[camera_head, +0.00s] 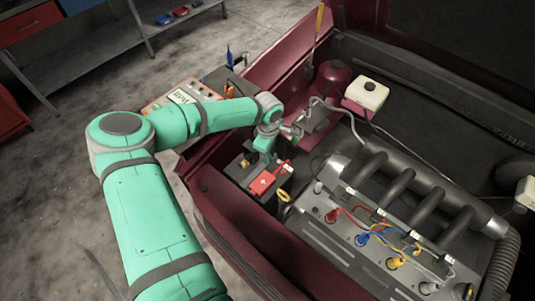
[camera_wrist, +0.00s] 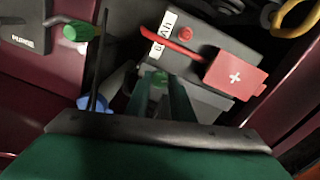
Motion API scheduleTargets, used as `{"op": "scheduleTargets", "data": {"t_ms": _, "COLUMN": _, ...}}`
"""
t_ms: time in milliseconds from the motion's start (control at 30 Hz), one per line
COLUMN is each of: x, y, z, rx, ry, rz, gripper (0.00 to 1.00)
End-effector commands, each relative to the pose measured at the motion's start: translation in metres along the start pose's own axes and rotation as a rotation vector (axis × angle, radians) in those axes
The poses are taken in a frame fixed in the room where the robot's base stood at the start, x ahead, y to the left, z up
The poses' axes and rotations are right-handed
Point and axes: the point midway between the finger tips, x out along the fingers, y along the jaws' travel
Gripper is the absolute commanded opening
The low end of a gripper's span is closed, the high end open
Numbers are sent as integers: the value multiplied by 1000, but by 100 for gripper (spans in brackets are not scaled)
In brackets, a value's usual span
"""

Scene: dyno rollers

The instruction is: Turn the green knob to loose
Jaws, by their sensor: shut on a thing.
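My gripper (camera_wrist: 162,88) points down at the dark battery (camera_wrist: 200,42) in the wrist view. Its two fingers are closed around a small green knob (camera_wrist: 158,77) at the battery's near edge, only part of which shows between them. In the head view my gripper (camera_head: 264,152) is over the battery (camera_head: 243,178) and hides the knob. Another green knob or handle (camera_wrist: 82,32) sits beside a dark box (camera_wrist: 28,24) marked PURGE, apart from my fingers.
A red cover (camera_head: 264,182) with a white plus and a red strap lies on the battery. A yellow ring handle (camera_head: 284,197) stands beside it. The engine (camera_head: 345,225) with several coloured leads is to the right. The maroon body panel (camera_head: 222,198) borders the bay.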

Motion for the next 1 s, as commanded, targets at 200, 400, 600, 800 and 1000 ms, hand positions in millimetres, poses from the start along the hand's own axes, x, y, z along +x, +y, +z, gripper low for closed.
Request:
{"op": "scheduleTargets", "data": {"t_ms": 200, "x": 2, "y": -2, "z": -6, "rx": 182, "ry": 1, "rz": -6, "gripper": 0}}
{"op": "scheduleTargets", "data": {"t_ms": 400, "x": 2, "y": -2, "z": -6, "rx": 321, "ry": -3, "rz": -6, "gripper": 0}}
{"op": "scheduleTargets", "data": {"t_ms": 600, "x": 2, "y": -2, "z": -6, "rx": 411, "ry": -7, "rz": -6, "gripper": 0}}
{"op": "scheduleTargets", "data": {"t_ms": 800, "x": 2, "y": -1, "z": -6, "rx": 456, "ry": -9, "rz": -5, "gripper": 0}}
{"op": "scheduleTargets", "data": {"t_ms": 1000, "x": 2, "y": -1, "z": -7, "rx": 467, "ry": -9, "rz": -4, "gripper": 0}}
